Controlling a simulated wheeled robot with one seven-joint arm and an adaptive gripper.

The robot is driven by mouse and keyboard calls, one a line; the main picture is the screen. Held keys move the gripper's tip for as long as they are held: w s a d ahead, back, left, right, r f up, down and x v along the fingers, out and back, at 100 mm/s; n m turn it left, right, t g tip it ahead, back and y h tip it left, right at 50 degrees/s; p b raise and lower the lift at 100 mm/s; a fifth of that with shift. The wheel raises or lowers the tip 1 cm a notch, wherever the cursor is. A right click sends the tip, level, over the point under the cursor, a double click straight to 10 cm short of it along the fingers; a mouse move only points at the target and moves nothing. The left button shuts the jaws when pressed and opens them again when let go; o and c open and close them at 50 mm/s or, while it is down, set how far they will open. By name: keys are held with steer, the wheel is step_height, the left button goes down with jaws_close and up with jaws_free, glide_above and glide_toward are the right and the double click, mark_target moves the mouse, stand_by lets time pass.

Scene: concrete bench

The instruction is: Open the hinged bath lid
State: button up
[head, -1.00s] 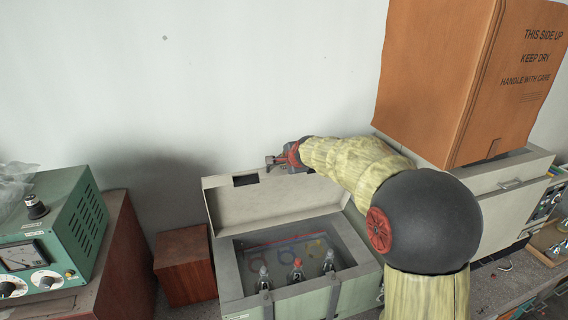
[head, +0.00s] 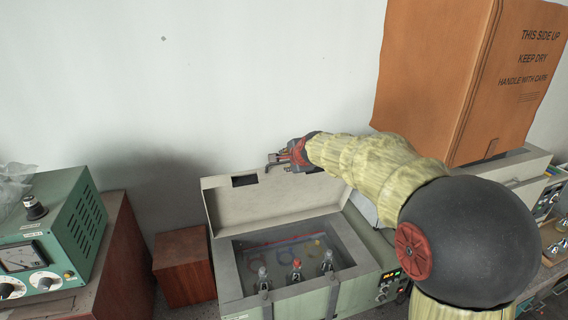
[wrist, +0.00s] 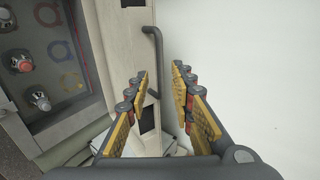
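The bath lid (head: 270,205) stands raised on its hinge at the back of the green-grey bath (head: 345,262), leaning near the wall, with the bath's inside uncovered. My gripper (head: 274,161) is at the lid's upper edge. In the wrist view my gripper (wrist: 160,74) is open, its yellow-padded fingers apart. The grey bar handle (wrist: 154,60) on the lid (wrist: 122,50) shows between the fingertips; I see no grip on it, and cannot tell whether a finger touches it. Inside the bath are several flasks (head: 296,268) and coloured rings (head: 315,249).
A green meter box (head: 70,225) stands on a red-brown block at left. A smaller wooden block (head: 183,265) is beside the bath. A large orange carton (head: 440,80) sits on equipment at right. The white wall (head: 200,80) is close behind the lid.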

steer(key=v, duration=0.6)
steer(key=shift+s, duration=0.15)
steer(key=s+d+f+n+g+h+b, duration=0.1)
steer(key=s+d+f+n+b, duration=0.2)
steer(key=s+f+b, duration=0.8)
steer(key=s+d+f+n+g+b, duration=0.2)
steer(key=s+d+f+n+b, duration=0.2)
steer(key=s+f+n+b, duration=0.3)
steer(key=s+d+f+n+g+h+b, duration=0.1)
steer(key=s+d+f+n+b, duration=0.2)
steer(key=s+f+b, duration=1.3)
steer(key=s+f+n, duration=0.2)
steer(key=s+f, duration=0.6)
steer(key=s, duration=0.4)
steer(key=shift+d+f+g+h, duration=0.3)
steer(key=shift+d+f+g, duration=0.05)
steer(key=shift+g, duration=0.05)
